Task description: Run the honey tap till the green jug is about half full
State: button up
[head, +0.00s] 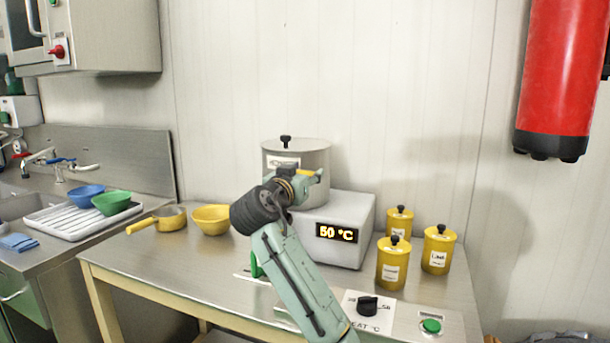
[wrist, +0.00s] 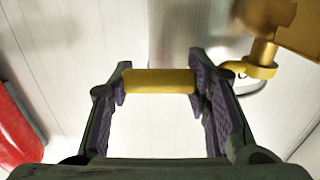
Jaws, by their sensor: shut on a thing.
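The honey kettle (head: 296,158) is a grey metal pot with a black-knobbed lid, standing on a white heater with a display reading 50 °C. My gripper (head: 312,177) is at the pot's front. In the wrist view my gripper (wrist: 158,88) is shut on a yellow bar, the tap handle (wrist: 158,81), with a finger at each end. The brass tap body (wrist: 262,62) shows right of the fingers. The green jug (head: 256,266) stands low in front of the heater, mostly hidden behind my arm. Its fill level and any honey stream are not visible.
Several yellow lidded canisters (head: 393,264) stand right of the heater. A black heat knob (head: 368,305) and a green button (head: 431,326) are at the table's front right. A yellow bowl (head: 211,219) and a yellow pan (head: 171,218) stand left. A red cylinder (head: 558,75) hangs on the wall.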

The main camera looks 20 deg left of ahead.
grip_shut()
